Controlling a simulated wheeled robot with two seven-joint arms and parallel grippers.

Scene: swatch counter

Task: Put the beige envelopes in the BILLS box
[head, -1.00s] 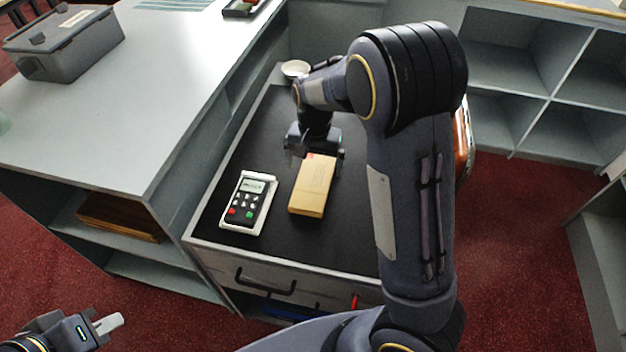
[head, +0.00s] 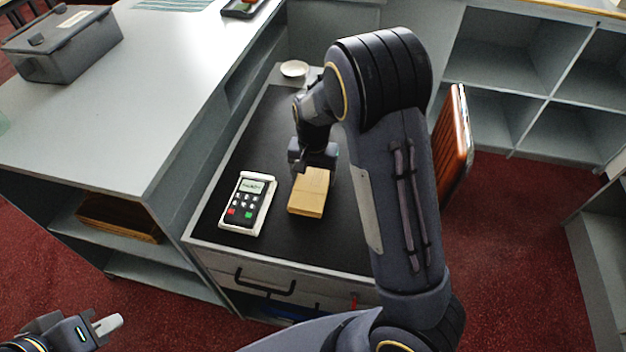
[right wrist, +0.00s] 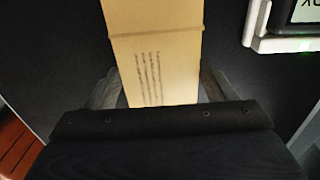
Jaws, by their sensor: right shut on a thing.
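A banded beige bundle (head: 308,195), apparently the beige envelopes, lies on the black top of the drawer unit. In the right wrist view the bundle (right wrist: 155,55) has a band across it and several lines of dark writing. My right gripper (head: 316,168) is at the bundle's far end, with a finger on either side, shut on it. My left gripper (head: 105,325) is low at the left, away from everything; its jaw opening is unclear. I cannot make out a BILLS label anywhere.
A white-framed card terminal (head: 248,202) lies just left of the bundle. A white bowl (head: 294,69) stands at the back. A grey lidded box (head: 65,45) is on the counter (head: 120,120). Open cubbies (head: 510,55) stand at the right. An orange-brown panel (head: 456,145) is beside my right arm.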

